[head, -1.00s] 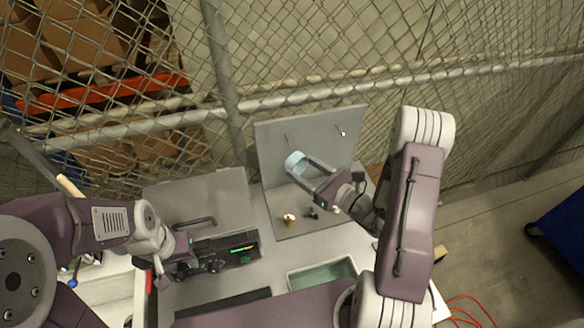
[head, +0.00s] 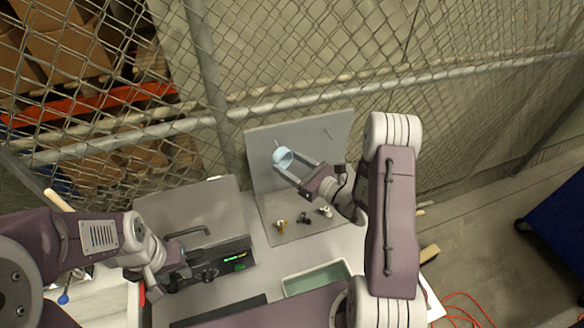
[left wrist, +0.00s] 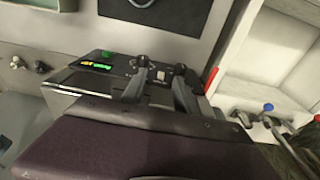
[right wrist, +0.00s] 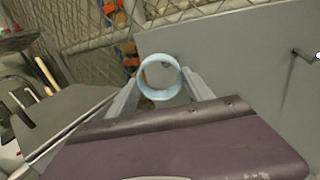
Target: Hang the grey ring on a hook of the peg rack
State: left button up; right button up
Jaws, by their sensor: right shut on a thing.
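The ring (head: 281,158) looks pale blue-grey. My right gripper (head: 288,163) is shut on it and holds it in front of the upright board of the grey peg rack (head: 312,155), close to its left hook (head: 277,143). In the right wrist view the ring (right wrist: 144,80) sits between the fingertips, its opening facing the camera, with a small peg-like mark seen through it. I cannot tell whether the hook is inside the ring. The right hook (right wrist: 304,55) is bare. My left gripper (left wrist: 162,88) is open and empty over the black control box.
The black control box (head: 238,262) with a green display stands left of the rack. Several small fittings (head: 304,218) lie on the rack's base. A green-lined tray (head: 318,278) is in front. A wire fence (head: 300,60) stands behind.

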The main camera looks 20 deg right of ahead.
aim_at(285, 159)
jog(key=shift+w+f, duration=0.15)
jog(key=shift+w, duration=1.45)
jog(key=shift+w+f+b, duration=0.55)
jog(key=shift+b, duration=0.25)
jog(key=o, duration=1.4)
